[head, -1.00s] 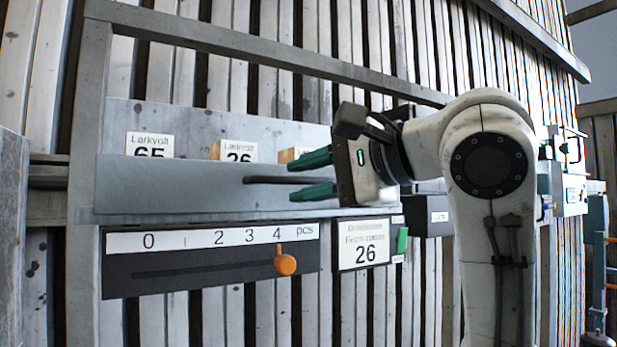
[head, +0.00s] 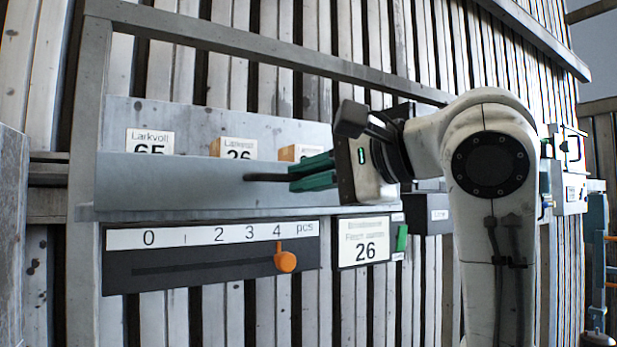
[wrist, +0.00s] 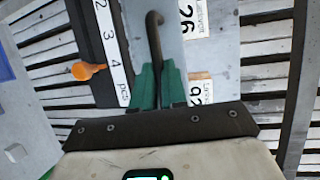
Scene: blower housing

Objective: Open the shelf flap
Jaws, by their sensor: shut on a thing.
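The shelf flap (head: 160,185) is a long grey panel along the front of the shelf in the head view, standing upright in front of the labelled boxes. A dark bar handle (head: 262,177) runs along it; it also shows in the wrist view (wrist: 153,35). My gripper (head: 312,172) has green fingers, shut on the right end of the handle. In the wrist view the fingers (wrist: 158,85) close around the handle's near end. The flap's right part is hidden behind my gripper.
Below the flap is a dark counter panel (head: 200,265) with an orange knob (head: 285,262) near 4. A sign reading 26 (head: 364,242) hangs to its right. Behind the flap stand boxes labelled 65 (head: 150,142) and 26 (head: 238,149). A metal post (head: 90,120) stands at left.

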